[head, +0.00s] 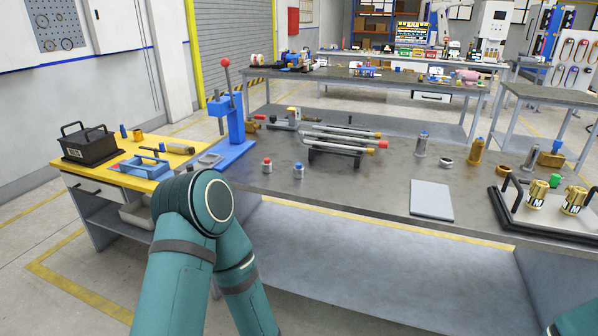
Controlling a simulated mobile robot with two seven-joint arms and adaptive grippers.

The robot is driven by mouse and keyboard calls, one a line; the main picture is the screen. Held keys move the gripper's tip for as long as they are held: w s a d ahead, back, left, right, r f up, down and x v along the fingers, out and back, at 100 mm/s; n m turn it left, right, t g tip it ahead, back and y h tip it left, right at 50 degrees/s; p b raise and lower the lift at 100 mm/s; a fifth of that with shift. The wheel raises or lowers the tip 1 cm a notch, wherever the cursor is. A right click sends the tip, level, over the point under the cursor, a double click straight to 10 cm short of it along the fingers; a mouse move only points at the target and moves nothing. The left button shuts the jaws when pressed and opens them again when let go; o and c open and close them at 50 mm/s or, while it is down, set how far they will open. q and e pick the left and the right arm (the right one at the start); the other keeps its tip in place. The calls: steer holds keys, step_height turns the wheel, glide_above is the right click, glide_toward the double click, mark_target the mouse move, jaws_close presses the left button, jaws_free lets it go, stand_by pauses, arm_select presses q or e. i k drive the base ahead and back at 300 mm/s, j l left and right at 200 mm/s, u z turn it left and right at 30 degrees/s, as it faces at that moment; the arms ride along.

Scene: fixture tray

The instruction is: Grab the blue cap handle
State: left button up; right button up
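A small grey piece with a blue cap (298,170) stands upright on the grey workbench, left of centre in the head view. A similar piece with a red cap (267,165) stands just left of it. Other blue-topped pieces show too: a grey cylinder (422,145) further right and a slim piece (530,156) near the right side. I cannot tell for sure which one is the blue cap handle. My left arm rises in front of the bench, but its gripper is out of view. Only a sliver of my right arm shows at the bottom right, and its gripper is out of view.
A blue lever press (237,150) stands at the bench's left end. A rack of rods (338,150) lies behind the capped pieces. A grey plate (431,200) and a tray with gold cans (506,213) lie to the right. The yellow-topped side table (84,178) is at left.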

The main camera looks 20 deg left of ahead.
mark_target(298, 173)
steer(key=i+j+z, duration=0.3)
steer(key=j, duration=0.3)
steer(key=i+j+z, duration=0.15)
steer(key=j, duration=0.2)
steer(key=i+j+z, duration=0.2)
steer(key=j, duration=0.15)
